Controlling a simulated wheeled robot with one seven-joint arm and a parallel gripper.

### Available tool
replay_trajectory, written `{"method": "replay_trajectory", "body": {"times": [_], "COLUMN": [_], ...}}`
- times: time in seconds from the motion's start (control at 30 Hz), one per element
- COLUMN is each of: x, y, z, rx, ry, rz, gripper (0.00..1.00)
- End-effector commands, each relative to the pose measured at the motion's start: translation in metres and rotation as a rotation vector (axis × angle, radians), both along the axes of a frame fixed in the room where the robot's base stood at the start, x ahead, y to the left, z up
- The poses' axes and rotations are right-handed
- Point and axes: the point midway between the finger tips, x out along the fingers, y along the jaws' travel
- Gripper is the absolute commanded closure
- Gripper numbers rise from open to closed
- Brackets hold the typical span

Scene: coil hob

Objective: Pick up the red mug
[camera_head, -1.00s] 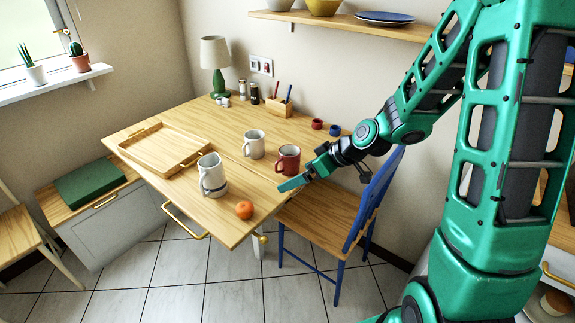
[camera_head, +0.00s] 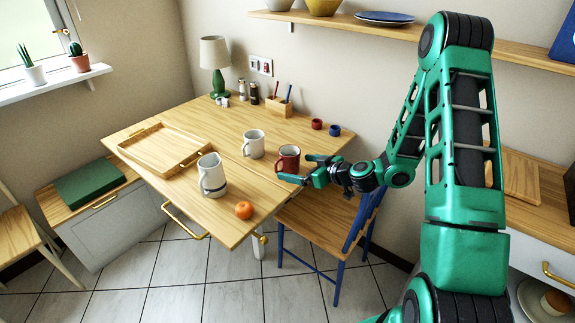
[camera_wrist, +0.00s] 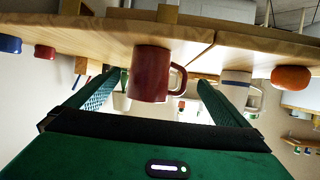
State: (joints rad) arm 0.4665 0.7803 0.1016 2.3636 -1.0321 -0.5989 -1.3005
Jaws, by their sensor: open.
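The red mug (camera_head: 289,153) stands upright on the wooden table near its right edge. My gripper (camera_head: 298,168) is open and empty, close to the mug on its right and near side, with its fingers pointing at it. In the upside-down wrist view the red mug (camera_wrist: 150,80) appears in the gap between the two green fingers (camera_wrist: 153,92), with its handle to the right. I cannot tell whether the fingertips have reached past its near side; no contact shows.
A white mug (camera_head: 254,144) stands just left of the red one. Small red (camera_head: 317,124) and blue (camera_head: 335,130) items lie behind. A blue-framed chair (camera_head: 315,235) stands below my gripper.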

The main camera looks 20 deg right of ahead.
Motion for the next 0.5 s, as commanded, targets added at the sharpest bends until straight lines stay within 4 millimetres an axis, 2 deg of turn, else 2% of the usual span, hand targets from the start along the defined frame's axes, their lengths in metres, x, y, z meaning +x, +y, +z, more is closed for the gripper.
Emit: {"method": "replay_trajectory", "body": {"times": [0.27,0.5], "x": [0.017,0.044], "y": [0.011,0.025], "z": [-0.008,-0.019], "rx": [0.0,-0.001], "ry": [0.0,-0.001], "rz": [0.002,0.004], "gripper": [0.0,0.0]}}
